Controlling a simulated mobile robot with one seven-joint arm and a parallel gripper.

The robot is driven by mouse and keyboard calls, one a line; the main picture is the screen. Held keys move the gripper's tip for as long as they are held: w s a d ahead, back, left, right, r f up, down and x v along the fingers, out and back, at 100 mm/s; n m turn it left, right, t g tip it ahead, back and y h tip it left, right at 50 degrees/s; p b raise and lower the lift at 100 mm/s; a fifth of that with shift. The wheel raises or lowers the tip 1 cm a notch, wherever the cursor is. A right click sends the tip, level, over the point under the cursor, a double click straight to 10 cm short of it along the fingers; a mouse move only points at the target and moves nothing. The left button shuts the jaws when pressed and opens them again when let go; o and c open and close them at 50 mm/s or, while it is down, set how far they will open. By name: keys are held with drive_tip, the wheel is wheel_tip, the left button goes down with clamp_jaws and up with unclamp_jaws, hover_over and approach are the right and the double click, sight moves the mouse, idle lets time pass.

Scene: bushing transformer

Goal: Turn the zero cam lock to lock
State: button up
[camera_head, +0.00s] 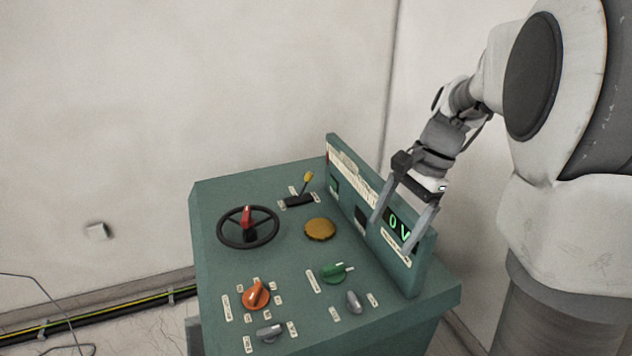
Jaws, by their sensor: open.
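A green control console (290,171) carries several knobs with small labels that are too small to read, so I cannot tell which one is the zero cam lock. A black handwheel (224,236) has a red lever (247,217) at its hub. An orange knob (256,295), a green knob (333,271) and two grey knobs, one at the front left (269,333) and one at the right (354,301), sit on the front part of the top. My gripper (391,236) is open and empty, its fingers pointing down in front of the raised panel, apart from the knobs.
The raised panel (340,160) along the console's right side has a green digital display (399,229). A yellow-tipped lever (307,178) and a round amber button (320,229) are on the top. A wall stands behind; a cable (100,321) runs along its foot.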

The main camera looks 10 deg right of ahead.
wheel_tip(320, 180, down, 3)
drive_tip(key=w+d+m, duration=0.1)
drive_tip(key=w+m, duration=0.1)
drive_tip(key=b, duration=0.2)
approach(355, 299)
drive_tip(key=shift+g+y, duration=0.3)
drive_tip(key=x, duration=0.8)
drive_tip(key=shift+w+d+f, duration=0.1)
drive_tip(key=shift+w+f, duration=0.1)
drive_tip(key=shift+f, duration=0.2)
drive_tip(key=c, duration=1.4)
drive_tip(key=shift+o, duration=0.2)
